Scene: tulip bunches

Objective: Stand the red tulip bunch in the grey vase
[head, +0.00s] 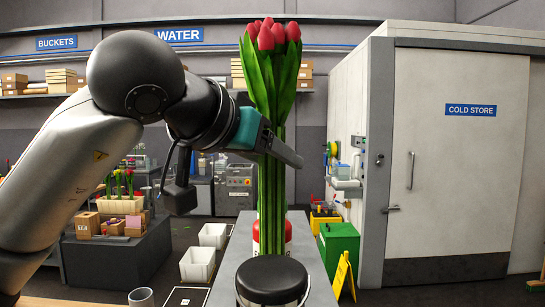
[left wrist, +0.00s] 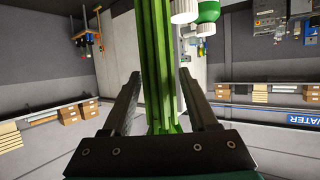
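The red tulip bunch (head: 271,85) stands upright in the head view, with red blooms on top and long green stems below. My left gripper (head: 284,152) comes from the left, its fingers across the stems. In the left wrist view the green stems (left wrist: 158,60) fill the space between the two dark fingers, so it is shut on them. The stems' lower end is hard to make out against the things behind. A small grey, open-topped cylinder (head: 141,298) shows at the lower left edge, mostly cut off; it may be the grey vase. My right gripper is out of view.
A black round-topped object (head: 271,278) is at the bottom middle, before a grey surface (head: 236,250). A red and white object (head: 262,234) shows around the stems' lower part. White bins (head: 197,264), a green box (head: 340,243) and a yellow sign (head: 345,272) stand beyond.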

